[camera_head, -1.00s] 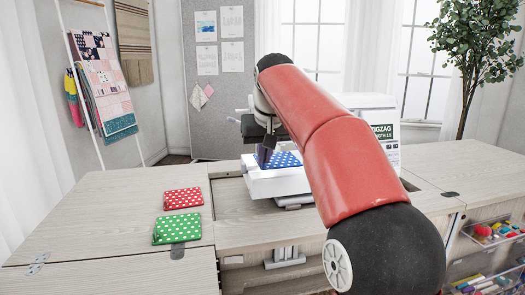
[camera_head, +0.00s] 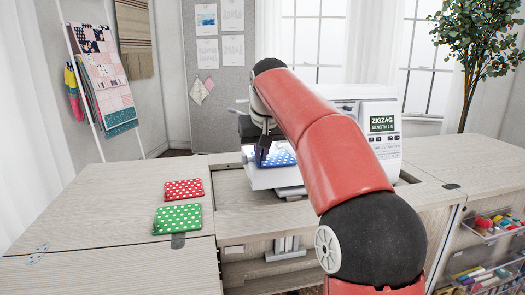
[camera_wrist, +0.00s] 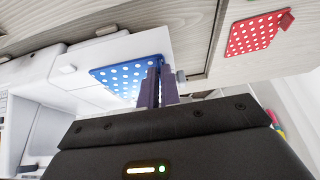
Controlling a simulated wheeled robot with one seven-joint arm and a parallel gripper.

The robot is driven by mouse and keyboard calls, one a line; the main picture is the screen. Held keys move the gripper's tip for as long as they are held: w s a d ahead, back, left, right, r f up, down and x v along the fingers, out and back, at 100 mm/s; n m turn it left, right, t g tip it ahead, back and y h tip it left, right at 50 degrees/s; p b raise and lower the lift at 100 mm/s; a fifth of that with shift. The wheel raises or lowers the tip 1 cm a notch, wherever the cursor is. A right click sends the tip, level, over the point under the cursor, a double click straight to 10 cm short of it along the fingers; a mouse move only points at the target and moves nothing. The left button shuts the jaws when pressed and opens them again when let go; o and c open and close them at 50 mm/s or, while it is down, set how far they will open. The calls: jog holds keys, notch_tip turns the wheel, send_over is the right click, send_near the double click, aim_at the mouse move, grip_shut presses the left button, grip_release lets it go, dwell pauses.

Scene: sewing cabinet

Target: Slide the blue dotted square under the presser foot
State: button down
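The blue dotted square (camera_head: 283,158) lies on the white bed of the sewing machine (camera_head: 382,125). In the wrist view the blue dotted square (camera_wrist: 118,78) lies flat, with its near edge at my fingers. My gripper (camera_head: 262,158) is at the left edge of the square in the head view. In the wrist view my gripper (camera_wrist: 160,68) has its fingers close together, seemingly closed on that edge. The presser foot is hidden behind my arm in the head view and I cannot make it out in the wrist view.
A red dotted square (camera_head: 184,189) and a green dotted square (camera_head: 177,219) lie on the cabinet top (camera_head: 110,215) left of the machine. The red dotted square (camera_wrist: 257,34) also shows in the wrist view. Drawers of sewing supplies (camera_head: 490,250) stand at the right.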

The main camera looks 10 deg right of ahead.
jog(key=shift+w+f, duration=0.15)
jog(key=shift+f, duration=0.2)
dwell(1.0)
jog(key=shift+w+p, duration=0.15)
jog(key=shift+p, duration=0.25)
jog(key=shift+w+p, duration=0.65)
jog(key=shift+w, duration=0.25)
jog(key=shift+w, duration=0.2)
jog(key=shift+w, duration=0.55)
jog(key=c, duration=1.5)
grip_release()
jog(key=shift+c, duration=0.2)
